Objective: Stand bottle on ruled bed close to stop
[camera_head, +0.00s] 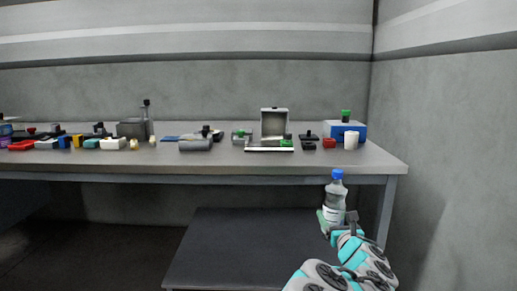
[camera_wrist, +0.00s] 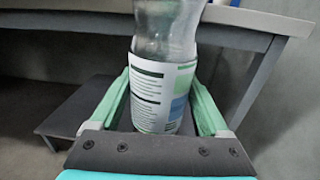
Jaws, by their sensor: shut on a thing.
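A clear bottle with a blue cap and a white printed label (camera_head: 335,197) is upright in front of the table's right end, below the tabletop level in the picture. My gripper (camera_head: 334,219) is shut on the bottle. In the wrist view the green fingers lie on both sides of the bottle's label (camera_wrist: 160,98), and the cap is out of frame. A light-edged flat piece with an upright grey panel (camera_head: 274,123) stands on the tabletop. I cannot make out rulings or a stop at this size, so I cannot tell which thing is the ruled bed.
The grey table (camera_head: 230,161) holds several small items along its length. A low dark platform (camera_head: 250,245) is below. The front tabletop strip is clear.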

